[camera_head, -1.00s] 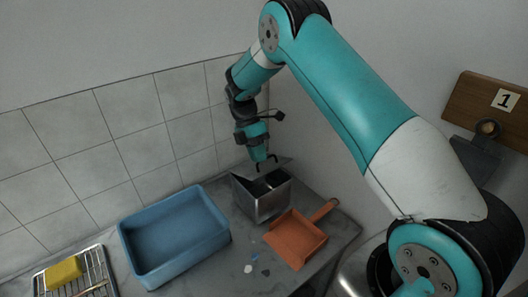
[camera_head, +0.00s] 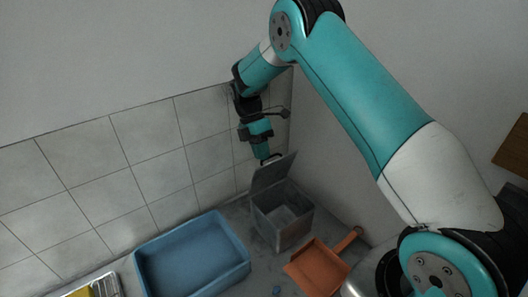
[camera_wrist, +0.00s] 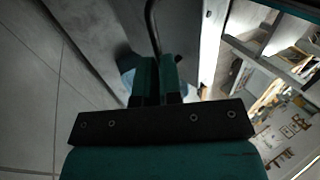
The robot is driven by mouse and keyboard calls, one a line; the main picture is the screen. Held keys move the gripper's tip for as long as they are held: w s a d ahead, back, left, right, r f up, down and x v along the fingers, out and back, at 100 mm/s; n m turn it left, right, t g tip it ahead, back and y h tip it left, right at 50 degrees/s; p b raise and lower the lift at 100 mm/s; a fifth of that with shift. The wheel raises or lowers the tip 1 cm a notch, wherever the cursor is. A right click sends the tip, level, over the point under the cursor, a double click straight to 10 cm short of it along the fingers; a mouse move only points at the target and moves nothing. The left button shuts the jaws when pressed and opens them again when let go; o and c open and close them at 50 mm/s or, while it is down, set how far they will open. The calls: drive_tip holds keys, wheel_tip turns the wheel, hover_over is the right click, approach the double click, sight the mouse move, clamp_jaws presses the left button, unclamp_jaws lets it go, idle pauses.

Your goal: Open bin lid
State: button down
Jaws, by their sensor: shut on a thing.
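The grey metal bin (camera_head: 284,228) stands on the counter in the head view. Its lid (camera_head: 274,172) is raised steeply at the back, and the open inside shows. My gripper (camera_head: 266,160) is at the top of the lid, on its thin dark handle. In the wrist view my gripper's fingers (camera_wrist: 157,78) are close together on the dark curved handle (camera_wrist: 151,22). A grey surface, apparently the lid, lies beyond them.
A blue tub (camera_head: 192,257) stands left of the bin. An orange dustpan (camera_head: 317,268) lies to its right. The tiled wall (camera_head: 150,165) is close behind. A rack with a yellow sponge (camera_head: 82,292) is partly cut off at lower left.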

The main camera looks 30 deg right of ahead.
wheel_tip(320, 180, down, 2)
drive_tip(key=shift+a+f, duration=0.1)
drive_tip(key=shift+f, duration=0.15)
drive_tip(key=c, duration=0.9)
unclamp_jaws()
drive_tip(key=shift+w, duration=0.15)
drive_tip(key=shift+w+r, duration=0.1)
drive_tip(key=shift+r, duration=0.3)
drive_tip(key=c, duration=0.3)
wheel_tip(320, 180, up, 10)
drive_tip(key=shift+r+b, duration=0.2)
drive_tip(key=shift+b, duration=0.6)
drive_tip(key=shift+c, duration=0.2)
wheel_tip(320, 180, up, 10)
drive_tip(key=p, duration=0.6)
drive_tip(key=shift+f+p, duration=0.2)
drive_tip(key=shift+p, duration=0.1)
drive_tip(key=shift+c, duration=0.5)
